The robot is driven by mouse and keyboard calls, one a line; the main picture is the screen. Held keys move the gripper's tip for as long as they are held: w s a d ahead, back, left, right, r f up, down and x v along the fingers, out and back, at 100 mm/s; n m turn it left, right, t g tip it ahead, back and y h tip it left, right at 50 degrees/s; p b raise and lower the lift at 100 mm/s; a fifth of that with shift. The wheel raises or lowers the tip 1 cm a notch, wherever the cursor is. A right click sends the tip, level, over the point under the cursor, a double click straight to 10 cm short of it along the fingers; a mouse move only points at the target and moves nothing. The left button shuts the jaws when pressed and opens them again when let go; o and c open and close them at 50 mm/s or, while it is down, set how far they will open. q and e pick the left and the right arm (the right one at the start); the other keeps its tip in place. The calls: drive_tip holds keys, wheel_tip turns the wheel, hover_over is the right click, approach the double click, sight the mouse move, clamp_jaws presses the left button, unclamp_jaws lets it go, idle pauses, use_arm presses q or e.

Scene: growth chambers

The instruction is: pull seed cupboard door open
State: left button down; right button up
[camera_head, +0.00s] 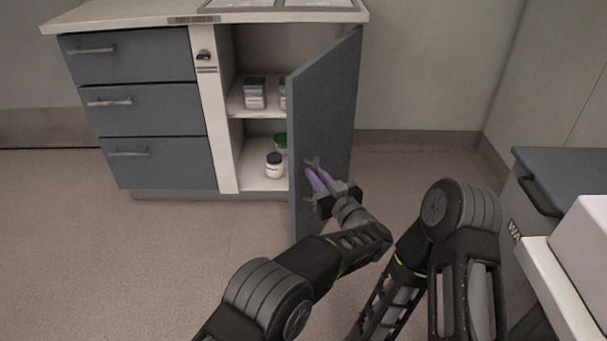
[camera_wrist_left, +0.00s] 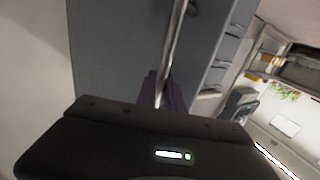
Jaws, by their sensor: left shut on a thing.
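The seed cupboard door (camera_head: 325,110) is a grey-blue panel standing wide open, swung out toward me on the right side of the cupboard. It also fills the middle of the left wrist view (camera_wrist_left: 110,60). My left gripper (camera_head: 318,178), with purple fingers, is at the door's lower part and is shut on the door handle. The metal handle bar (camera_wrist_left: 174,50) runs down between the fingers in the left wrist view. The open cupboard (camera_head: 232,125) shows white shelves with boxes and jars. My right gripper is not in view; a dark arm link stands at lower right.
Three grey drawers (camera_head: 150,110) with bar handles are left of the cupboard, under a pale worktop (camera_head: 130,14). A jar with a dark lid (camera_head: 274,166) stands on the cupboard floor. A dark-lidded bin (camera_head: 565,172) and a white surface (camera_head: 560,290) are at right. Floor at left is clear.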

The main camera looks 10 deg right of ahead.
use_arm(q)
drive_tip(key=shift+w+d+r, duration=0.1)
drive_tip(key=shift+d+r, duration=0.1)
drive_tip(key=shift+r, duration=0.05)
drive_tip(key=c, duration=1.8)
unclamp_jaws()
drive_tip(key=shift+c, duration=0.2)
drive_tip(key=o, duration=0.4)
drive_tip(key=shift+f, duration=0.2)
